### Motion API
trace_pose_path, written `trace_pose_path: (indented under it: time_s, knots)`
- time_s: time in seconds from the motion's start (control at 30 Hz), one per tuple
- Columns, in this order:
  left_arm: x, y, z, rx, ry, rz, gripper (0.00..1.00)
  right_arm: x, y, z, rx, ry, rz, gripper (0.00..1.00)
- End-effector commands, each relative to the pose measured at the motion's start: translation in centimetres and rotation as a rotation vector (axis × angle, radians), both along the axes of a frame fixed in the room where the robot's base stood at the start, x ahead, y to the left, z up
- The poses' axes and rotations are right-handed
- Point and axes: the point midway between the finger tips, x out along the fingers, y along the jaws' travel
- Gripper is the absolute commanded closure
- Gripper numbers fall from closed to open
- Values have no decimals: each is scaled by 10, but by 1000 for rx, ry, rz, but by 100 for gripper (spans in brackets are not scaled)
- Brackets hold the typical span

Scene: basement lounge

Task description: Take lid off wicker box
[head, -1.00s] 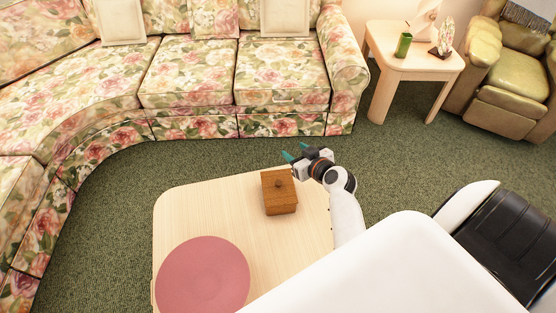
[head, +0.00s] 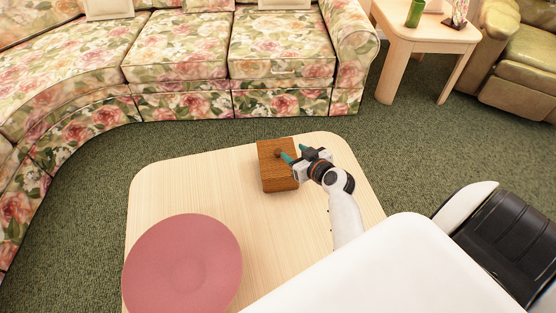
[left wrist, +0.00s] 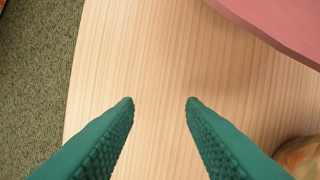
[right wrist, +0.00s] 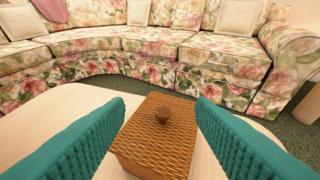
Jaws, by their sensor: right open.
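The brown wicker box (head: 279,178) stands on the light wood table near its far edge. Its lid (right wrist: 150,128) is on and has a small round knob (right wrist: 163,115) in the middle. My right gripper (head: 294,154) is open at the right side of the box, its fingers pointing at the knob. In the right wrist view the knob shows between the two teal fingers, a little beyond them, and nothing is held. My left gripper (left wrist: 160,100) is open and empty above the table top; it does not show in the head view.
A floral sofa (head: 180,60) stands behind the table. A side table (head: 430,35) and a green armchair (head: 515,70) are at the back right. The table is bare around the box.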

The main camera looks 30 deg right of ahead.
Motion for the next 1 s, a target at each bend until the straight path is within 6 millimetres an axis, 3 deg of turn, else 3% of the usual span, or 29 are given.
trace_pose_path:
  time_s: [0.03,0.2,0.37,0.7,1.0]
  knots:
    - [3,0,-10,-1,-14,1,64,0,0,-29,0,-1,0,50]
    - [5,0,9,-1,-29,4,64,0,0,-55,0,-1,0,50]
    - [4,1,21,-2,-36,6,64,4,0,-63,1,-1,0,50]
    - [-4,3,65,-3,-61,9,64,54,-3,-83,2,-1,-1,50]
    - [-10,4,86,-3,-71,10,64,72,-5,-92,2,-1,-1,50]
